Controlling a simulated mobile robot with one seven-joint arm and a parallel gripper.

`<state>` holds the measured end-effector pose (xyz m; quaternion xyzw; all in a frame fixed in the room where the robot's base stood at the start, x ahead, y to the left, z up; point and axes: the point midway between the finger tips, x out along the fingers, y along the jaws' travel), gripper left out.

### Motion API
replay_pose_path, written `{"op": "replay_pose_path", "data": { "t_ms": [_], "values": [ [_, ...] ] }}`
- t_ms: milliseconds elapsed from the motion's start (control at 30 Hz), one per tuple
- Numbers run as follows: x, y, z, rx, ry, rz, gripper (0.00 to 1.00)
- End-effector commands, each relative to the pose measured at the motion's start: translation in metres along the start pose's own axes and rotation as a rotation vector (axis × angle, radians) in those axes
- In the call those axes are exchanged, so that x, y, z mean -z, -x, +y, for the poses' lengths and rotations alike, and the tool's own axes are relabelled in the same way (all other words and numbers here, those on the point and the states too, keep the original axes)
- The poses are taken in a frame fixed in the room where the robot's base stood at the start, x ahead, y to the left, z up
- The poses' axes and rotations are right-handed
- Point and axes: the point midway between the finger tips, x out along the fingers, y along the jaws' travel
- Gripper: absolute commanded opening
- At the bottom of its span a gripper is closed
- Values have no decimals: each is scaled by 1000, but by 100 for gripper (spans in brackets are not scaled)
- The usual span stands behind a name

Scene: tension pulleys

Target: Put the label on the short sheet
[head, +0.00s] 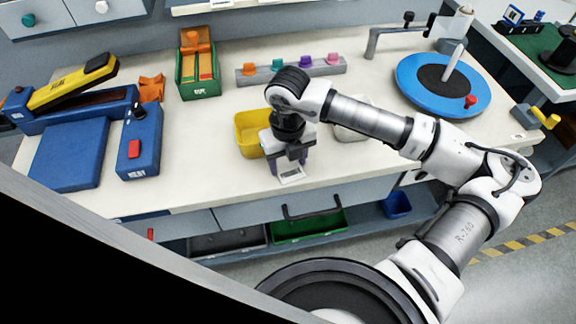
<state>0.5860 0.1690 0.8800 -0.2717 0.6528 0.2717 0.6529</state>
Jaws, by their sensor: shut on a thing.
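My gripper (289,170) points down near the front edge of the white worktop, in front of the yellow bin. It is shut on a small white piece with grey print, which looks like the label (291,175). The fingers and the wrist hide part of it. I cannot tell whether it touches the worktop or hangs just above it. I cannot make out a separate short sheet; something may be hidden under my gripper.
A yellow bin (247,135) and a pale bin (352,131) stand behind my gripper. A blue turntable (408,78) is at right, a rack of coloured knobs (262,76) behind. Blue equipment (68,155) fills the left. Worktop between is clear.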

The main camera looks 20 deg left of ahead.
Motion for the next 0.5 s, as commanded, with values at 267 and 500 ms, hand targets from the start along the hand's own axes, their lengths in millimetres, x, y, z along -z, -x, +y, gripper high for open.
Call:
{"op": "replay_pose_path", "data": {
  "t_ms": [267,500],
  "values": [
    [0,1,0,-1,0,0,31],
    [6,4,-4,2,-1,-2,31]
  ]
}}
